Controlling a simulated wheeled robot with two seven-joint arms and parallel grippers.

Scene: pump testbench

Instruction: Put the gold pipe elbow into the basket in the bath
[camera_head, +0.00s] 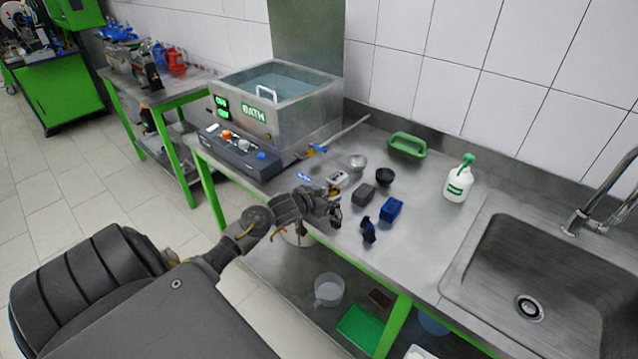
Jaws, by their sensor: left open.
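The bath (292,115) is a steel tank of water marked BATH at the back of the bench. A pale handle (266,92) stands up at its front rim; it may be the basket's, and I see no basket body. My left gripper (335,208) reaches in from the left. It is open over the bench's front edge, left of the dark blocks and well in front of the bath. I cannot make out the gold pipe elbow clearly. A small blue and orange piece (318,149) lies right of the bath, too small to identify. My right gripper is out of view.
A control box (240,153) with knobs fronts the bath. A grey block (363,195), blue block (391,210), dark blue piece (368,231), black cup (384,177), green tray (407,145) and bottle (459,180) stand on the bench. A sink (500,262) is at right.

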